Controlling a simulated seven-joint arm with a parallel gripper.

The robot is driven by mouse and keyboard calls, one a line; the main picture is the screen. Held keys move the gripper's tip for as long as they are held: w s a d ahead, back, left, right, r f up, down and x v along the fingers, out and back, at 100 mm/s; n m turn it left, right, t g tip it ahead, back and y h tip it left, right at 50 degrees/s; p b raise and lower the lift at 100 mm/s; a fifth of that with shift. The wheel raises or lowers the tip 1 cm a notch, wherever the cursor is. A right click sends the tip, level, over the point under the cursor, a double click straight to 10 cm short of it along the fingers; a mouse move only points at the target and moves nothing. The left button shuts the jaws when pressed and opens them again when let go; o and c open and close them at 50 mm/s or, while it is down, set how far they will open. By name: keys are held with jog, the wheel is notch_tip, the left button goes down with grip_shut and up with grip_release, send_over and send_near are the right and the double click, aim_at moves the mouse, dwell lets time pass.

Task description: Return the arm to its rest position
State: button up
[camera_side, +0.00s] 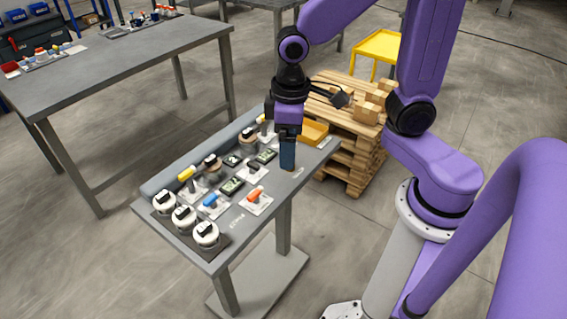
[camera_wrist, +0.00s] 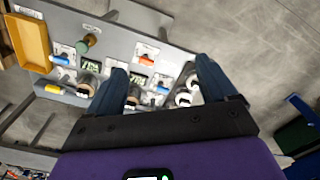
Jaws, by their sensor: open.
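My gripper (camera_side: 288,165) points down over the right end of the grey bench (camera_side: 240,222) in the side view. It stands apart from the handles on the panel, and I cannot tell its exact height above the bench. In the wrist view my gripper (camera_wrist: 161,66) has its two dark blue fingers spread wide, with nothing held between them. The bench panel carries an orange handle (camera_side: 255,195), a blue handle (camera_side: 210,201) and a yellow handle (camera_side: 187,173). The orange handle also shows between the fingers in the wrist view (camera_wrist: 147,60).
White round units (camera_side: 206,235) stand at the bench's near left end. A yellow tray (camera_side: 313,133) lies at the far right end, beside stacked wooden pallets (camera_side: 345,155). A green knob (camera_wrist: 88,42) stands up in the wrist view. Another grey table (camera_side: 130,65) stands behind left.

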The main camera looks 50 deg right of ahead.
jog(key=s+d+r+n, duration=0.1)
jog(key=s+d+n, duration=0.1)
jog(key=s, duration=0.4)
jog(key=s+d+r+n, duration=0.1)
jog(key=s+d+n, duration=0.1)
jog(key=s+n, duration=0.2)
jog(key=s, duration=0.3)
jog(key=shift+s, duration=0.25)
dwell(0.9)
